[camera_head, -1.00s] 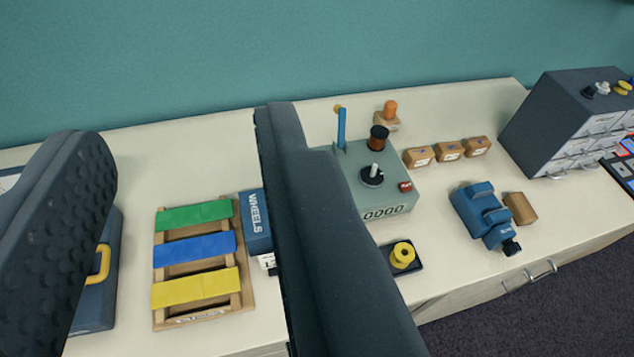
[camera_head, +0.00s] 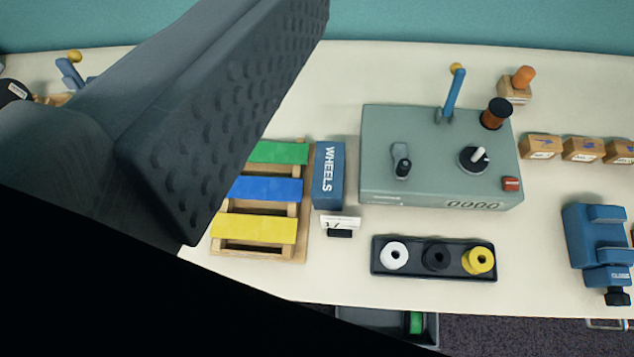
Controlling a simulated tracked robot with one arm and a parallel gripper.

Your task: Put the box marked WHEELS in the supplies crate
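The box marked WHEELS (camera_head: 327,175) is a small blue box with white lettering. It stands on the pale counter, between the xylophone-like wooden rack and the grey-green control box. A small white tag (camera_head: 340,224) is in front of it. One dark finger of my gripper (camera_head: 225,120) fills the upper left, its bumpy inner pad bare. The other finger is not clearly visible. The gripper is apart from the WHEELS box and holds nothing that I can see. No crate labelled as supplies is recognisable.
The wooden rack (camera_head: 302,224) has green, blue and yellow bars. The control box (camera_head: 440,150) has a blue lever. A dark tray (camera_head: 436,272) holds three rings. A blue vise (camera_head: 595,240) is at right. A dark container (camera_head: 375,318) with something green shows below the counter edge.

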